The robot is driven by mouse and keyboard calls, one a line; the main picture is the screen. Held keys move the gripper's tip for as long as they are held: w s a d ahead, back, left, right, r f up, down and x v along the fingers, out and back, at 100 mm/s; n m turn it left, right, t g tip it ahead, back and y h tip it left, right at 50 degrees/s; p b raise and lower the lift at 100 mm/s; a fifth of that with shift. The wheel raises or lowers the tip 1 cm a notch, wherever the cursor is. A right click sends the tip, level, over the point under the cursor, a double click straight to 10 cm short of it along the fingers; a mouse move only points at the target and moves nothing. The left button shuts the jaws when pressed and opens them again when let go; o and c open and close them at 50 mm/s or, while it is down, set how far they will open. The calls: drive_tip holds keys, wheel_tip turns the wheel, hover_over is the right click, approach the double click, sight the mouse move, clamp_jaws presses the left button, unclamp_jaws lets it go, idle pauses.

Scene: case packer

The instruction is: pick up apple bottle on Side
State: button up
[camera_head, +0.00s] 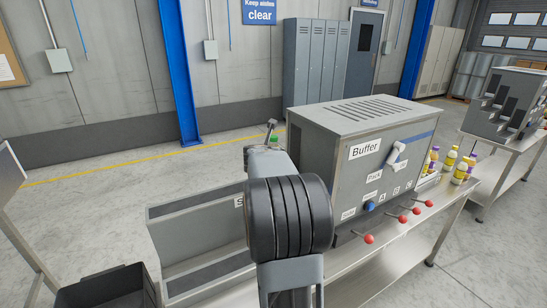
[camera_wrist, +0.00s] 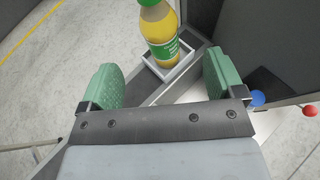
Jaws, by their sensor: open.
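The apple bottle (camera_wrist: 160,32), with yellow-orange juice, a green cap and a green label, stands in a small white holder (camera_wrist: 185,62) in the wrist view. Its top is cut off by the picture's edge. A sign starting with "S" (camera_head: 239,201) is partly hidden by my arm.
A grey machine (camera_head: 330,160) labelled Buffer stands right of the bottle, with red-knobbed levers (camera_head: 369,239) along its front. Several bottles (camera_head: 460,168) stand farther right. A grey trough (camera_head: 205,240) and a dark bin (camera_head: 108,288) are at the left.

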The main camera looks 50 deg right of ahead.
drive_tip(key=p+x, duration=0.1)
drive_tip(key=x, duration=0.9)
drive_tip(key=shift+w+d+f+p, duration=0.15)
drive_tip(key=shift+w+p, duration=0.15)
drive_tip(key=shift+p, duration=0.05)
drive_tip(key=c, duration=1.2)
